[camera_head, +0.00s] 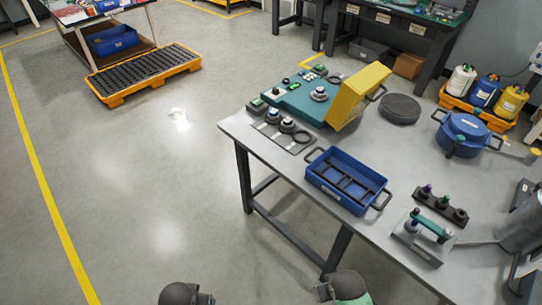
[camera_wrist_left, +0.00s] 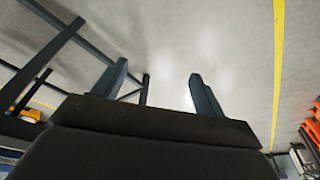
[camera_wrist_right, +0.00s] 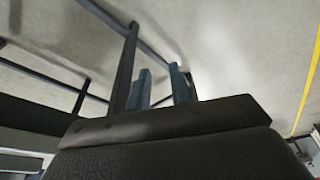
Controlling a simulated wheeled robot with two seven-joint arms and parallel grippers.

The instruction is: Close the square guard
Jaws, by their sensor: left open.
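The square guard (camera_head: 357,94) is a yellow box-shaped cover with a dark handle on its right side. It stands raised and tilted at the right edge of the teal test unit (camera_head: 300,101) on the table. The top of the unit, with its round fixture (camera_head: 319,94) and buttons, is uncovered. My left gripper (camera_wrist_left: 158,68) is open and empty, with bare floor behind its fingers. My right gripper (camera_wrist_right: 160,68) is empty, with a narrow gap between its fingers. Both are away from the guard; only parts of my arms show at the bottom of the head view.
The grey table (camera_head: 270,150) also bears a blue divided tray (camera_head: 350,200), a dark round disc (camera_head: 400,109), a blue pot (camera_head: 463,131), and a teal-handled block (camera_head: 424,237). Small round parts (camera_head: 287,125) lie left of the tray.

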